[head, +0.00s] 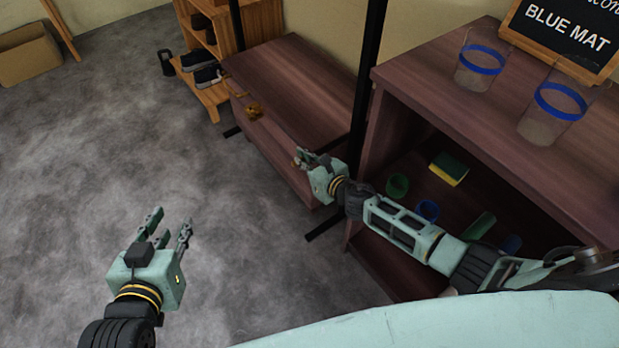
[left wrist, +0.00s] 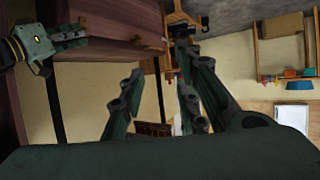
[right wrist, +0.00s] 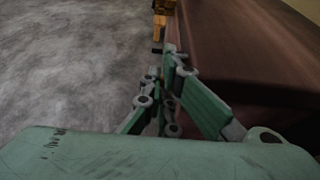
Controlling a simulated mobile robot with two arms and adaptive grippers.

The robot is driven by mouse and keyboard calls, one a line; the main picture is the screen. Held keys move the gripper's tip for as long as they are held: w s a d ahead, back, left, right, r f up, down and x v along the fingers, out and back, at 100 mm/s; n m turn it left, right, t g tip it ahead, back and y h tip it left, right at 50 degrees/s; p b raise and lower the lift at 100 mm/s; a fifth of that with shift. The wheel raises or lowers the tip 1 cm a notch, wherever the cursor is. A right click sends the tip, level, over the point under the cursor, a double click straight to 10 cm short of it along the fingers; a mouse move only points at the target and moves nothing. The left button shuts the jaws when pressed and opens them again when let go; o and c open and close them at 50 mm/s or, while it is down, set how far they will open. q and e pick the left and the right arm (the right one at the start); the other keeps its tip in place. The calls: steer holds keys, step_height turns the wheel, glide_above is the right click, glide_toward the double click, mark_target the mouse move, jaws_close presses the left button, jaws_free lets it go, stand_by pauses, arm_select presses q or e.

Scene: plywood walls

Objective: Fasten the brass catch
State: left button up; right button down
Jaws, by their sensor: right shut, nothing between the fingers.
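The brass catch (head: 254,111) is a small gold fitting at the upper front edge of the low dark-wood chest (head: 300,80). The chest's lid looks down; how the catch's parts sit is too small to tell. My right gripper (head: 299,157) is shut and empty beside the chest's front edge, apart from the catch and nearer to me. In the right wrist view its fingers (right wrist: 165,95) are together along the chest's front, and I cannot make out the catch there. My left gripper (head: 170,222) is open and empty above the floor, away from the chest.
A dark-wood shelf unit (head: 480,110) with clear blue-banded cups (head: 481,66) on top stands right of the chest, behind my right arm. A black post (head: 368,80) stands between them. A wooden rack (head: 205,70) with shoes is beyond the chest.

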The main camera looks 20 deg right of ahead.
arm_select(q)
steer(key=s+a+f+g+y+p, duration=0.1)
steer(key=s+a+f+g, duration=0.1)
steer(key=s+f+g, duration=0.2)
steer(key=shift+s+a+f, duration=0.2)
steer(key=shift+s+f, duration=0.6)
steer(key=shift+s, duration=0.15)
stand_by(0.5)
steer(key=shift+s+p, duration=0.1)
steer(key=shift+p, duration=0.2)
